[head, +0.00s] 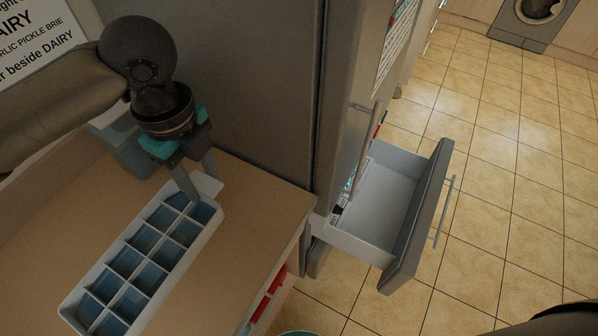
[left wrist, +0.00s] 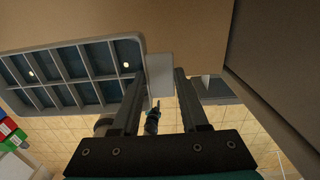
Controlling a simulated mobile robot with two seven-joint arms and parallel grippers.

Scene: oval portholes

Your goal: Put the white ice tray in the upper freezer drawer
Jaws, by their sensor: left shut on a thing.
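The white ice tray (head: 196,246) has two rows of blue-grey cells and lies lengthwise over the wooden counter. I cannot tell if it touches the counter. My left gripper (head: 190,190) is shut on the tray's far end, near the fridge. In the left wrist view the tray (left wrist: 141,42) is at the upper left, its end tab between my left gripper's fingers (left wrist: 160,88). The freezer drawer (head: 378,205) is pulled out, right of the counter and lower down. It looks mostly empty, with small labelled items along its left side. My right gripper is not in view.
A vertical door handle (head: 367,150) rises above the drawer's left side. Red items (head: 267,294) sit under the counter's edge. The tiled floor (head: 500,190) right of the drawer is clear.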

